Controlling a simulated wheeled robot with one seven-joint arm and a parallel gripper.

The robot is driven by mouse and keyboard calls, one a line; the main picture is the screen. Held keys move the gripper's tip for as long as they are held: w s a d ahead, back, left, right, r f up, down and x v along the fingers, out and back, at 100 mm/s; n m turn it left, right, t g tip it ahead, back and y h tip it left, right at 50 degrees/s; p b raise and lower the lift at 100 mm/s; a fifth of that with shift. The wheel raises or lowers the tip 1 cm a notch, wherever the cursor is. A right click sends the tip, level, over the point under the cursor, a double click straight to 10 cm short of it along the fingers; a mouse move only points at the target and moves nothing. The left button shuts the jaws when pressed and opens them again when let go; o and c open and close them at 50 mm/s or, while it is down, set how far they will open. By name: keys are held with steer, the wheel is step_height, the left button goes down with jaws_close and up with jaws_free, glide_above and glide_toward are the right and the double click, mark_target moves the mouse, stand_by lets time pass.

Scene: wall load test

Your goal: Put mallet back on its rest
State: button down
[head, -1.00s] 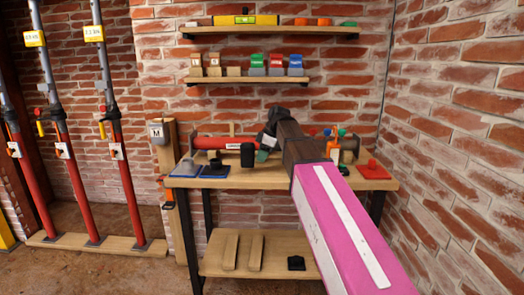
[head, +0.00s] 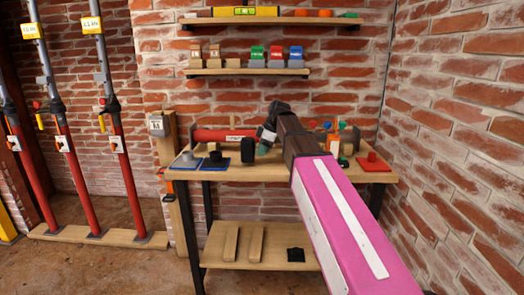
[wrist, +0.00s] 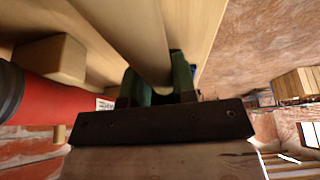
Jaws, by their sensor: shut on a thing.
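My gripper (head: 263,149) is over the back middle of the workbench, at the right end of the red pipe. In the wrist view its green fingers (wrist: 160,88) are shut on a pale wooden handle (wrist: 138,35), which I take to be the mallet's. A black block (head: 248,147) beside the fingers in the head view looks like the mallet head, but the join with the handle is hidden. I cannot make out the mallet's rest clearly.
The red pipe (head: 222,136) lies along the bench (head: 225,173) and shows close by in the wrist view (wrist: 45,100). Blue mats (head: 185,162) with dark pieces are front left. A red pad (head: 373,165) is at right. Two shelves (head: 250,72) hang above; a brick wall is right.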

steer(key=shift+f, duration=0.95)
steer(key=shift+c, duration=1)
jaws_free()
steer(key=shift+v, duration=4)
